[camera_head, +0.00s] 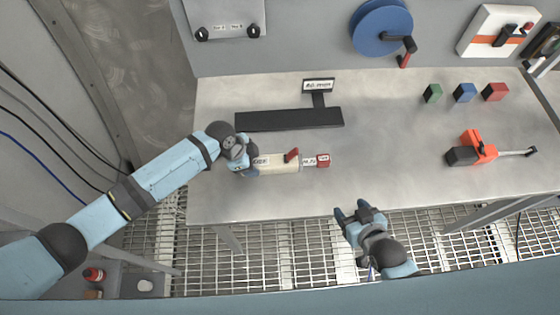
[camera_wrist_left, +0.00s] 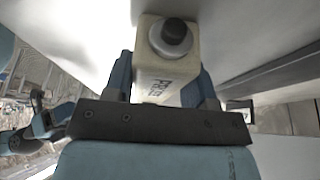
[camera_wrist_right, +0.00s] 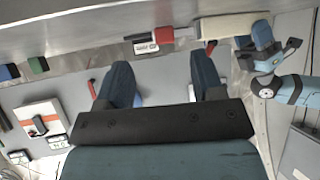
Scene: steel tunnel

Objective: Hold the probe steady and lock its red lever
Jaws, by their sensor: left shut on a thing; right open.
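The probe (camera_head: 278,163) is a long cream-coloured body with lettering on its side and a red end at the right. My left gripper (camera_head: 250,161) is shut on the probe's left end. In the left wrist view the probe (camera_wrist_left: 168,65) sits between the fingers, with a dark round knob on its end. My right gripper (camera_head: 358,214) is open and empty, off the table's front edge, right of and nearer than the probe. In the right wrist view the probe's red end (camera_wrist_right: 161,37) shows beyond the open fingers.
A black stand (camera_head: 290,120) with a label lies behind the probe. Green (camera_head: 432,93), blue (camera_head: 464,93) and red (camera_head: 495,92) blocks and an orange-black tool (camera_head: 478,149) are at the right. A blue reel (camera_head: 381,27) is on the back wall. The table's middle (camera_head: 390,150) is clear.

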